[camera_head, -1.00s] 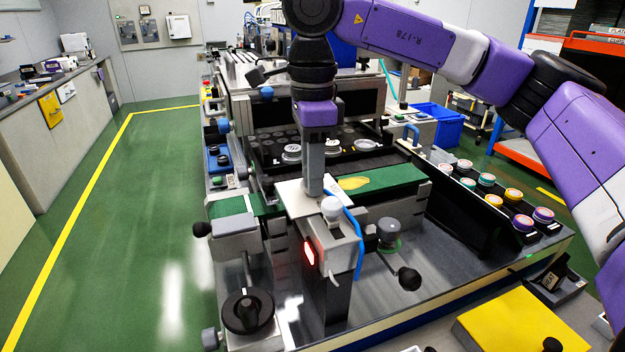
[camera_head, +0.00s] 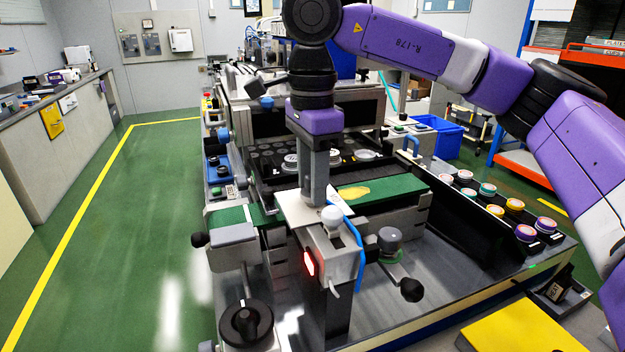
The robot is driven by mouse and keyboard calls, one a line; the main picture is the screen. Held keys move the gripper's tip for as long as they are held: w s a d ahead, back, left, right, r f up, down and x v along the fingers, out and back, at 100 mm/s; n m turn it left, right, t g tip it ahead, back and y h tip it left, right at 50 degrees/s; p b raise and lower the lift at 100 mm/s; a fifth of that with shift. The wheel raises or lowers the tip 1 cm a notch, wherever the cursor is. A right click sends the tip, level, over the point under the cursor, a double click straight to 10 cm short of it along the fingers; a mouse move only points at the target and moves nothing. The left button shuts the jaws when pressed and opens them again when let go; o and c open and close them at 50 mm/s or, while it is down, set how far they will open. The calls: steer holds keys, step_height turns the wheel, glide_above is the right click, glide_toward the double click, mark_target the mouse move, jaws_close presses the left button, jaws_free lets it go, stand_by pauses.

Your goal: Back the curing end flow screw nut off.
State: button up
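My gripper (camera_head: 317,200) points straight down in the head view, with its tips at the pale plate on top of the grey block (camera_head: 337,250). A pale round-topped knob (camera_head: 331,217) stands just in front of the tips. Whether the fingers are apart or closed on something is hidden from this side. A grey knob with a green ring at its base (camera_head: 390,240) sits to the right, apart from the gripper. I cannot tell which of these is the curing end flow screw nut.
A black handwheel (camera_head: 246,322) is front left, and a black ball handle (camera_head: 411,290) is right. A green belt (camera_head: 385,192) runs behind. Several colored round parts stand in the right rack (camera_head: 470,225).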

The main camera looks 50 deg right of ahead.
steer(key=o, duration=0.4)
steer(key=shift+f, duration=0.1)
step_height(320, 180, up, 8)
steer(key=shift+f, duration=0.1)
stand_by(0.8)
